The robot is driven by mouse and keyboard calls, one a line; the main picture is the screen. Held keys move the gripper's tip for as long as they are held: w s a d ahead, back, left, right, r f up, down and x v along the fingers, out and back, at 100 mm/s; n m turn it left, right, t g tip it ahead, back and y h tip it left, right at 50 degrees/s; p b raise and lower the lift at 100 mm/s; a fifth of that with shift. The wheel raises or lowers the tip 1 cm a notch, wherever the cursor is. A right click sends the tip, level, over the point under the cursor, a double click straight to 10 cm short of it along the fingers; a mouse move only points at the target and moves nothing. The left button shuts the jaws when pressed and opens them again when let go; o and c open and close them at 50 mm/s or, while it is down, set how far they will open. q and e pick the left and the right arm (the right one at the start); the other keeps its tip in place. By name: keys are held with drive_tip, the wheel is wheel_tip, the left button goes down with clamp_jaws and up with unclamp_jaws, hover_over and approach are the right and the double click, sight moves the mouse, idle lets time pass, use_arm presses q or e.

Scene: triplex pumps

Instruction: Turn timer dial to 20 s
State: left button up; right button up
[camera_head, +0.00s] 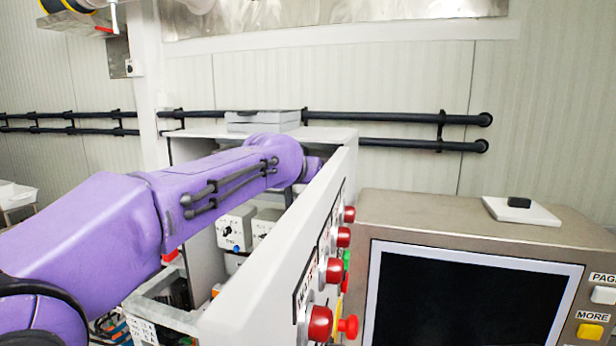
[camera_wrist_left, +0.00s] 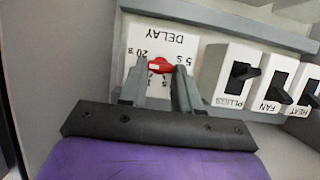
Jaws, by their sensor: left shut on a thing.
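The timer dial is a red knob (camera_wrist_left: 160,64) on a white plate marked DELAY (camera_wrist_left: 172,36), which appears upside down in the left wrist view. A 20 s mark shows to the upper left of the knob and a 5 s mark to its right. Other marks below are partly hidden by the fingers. My left gripper (camera_wrist_left: 159,72) is shut on the knob, one grey finger on each side. The knob's exact pointing is too small to tell. In the head view, my purple left arm reaches into the open cabinet, and the gripper is hidden behind the white panel.
Switches labelled PLUGS (camera_wrist_left: 239,72), FAN (camera_wrist_left: 278,84) and HEAT (camera_wrist_left: 308,90) sit right of the dial in the wrist view. In the head view, a white panel (camera_head: 290,250) with red buttons (camera_head: 320,322) stands right of my arm, beside a dark screen (camera_head: 465,300).

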use_arm(q)
drive_tip(key=shift+f, duration=0.45)
drive_tip(key=o, duration=0.8)
drive_tip(key=shift+c, duration=0.2)
drive_tip(key=o, duration=0.3)
drive_tip(key=shift+r, duration=0.2)
drive_tip(key=b+v, duration=0.6)
drive_tip(key=v, duration=0.4)
drive_tip(key=shift+r, duration=0.15)
drive_tip(key=shift+s, duration=0.15)
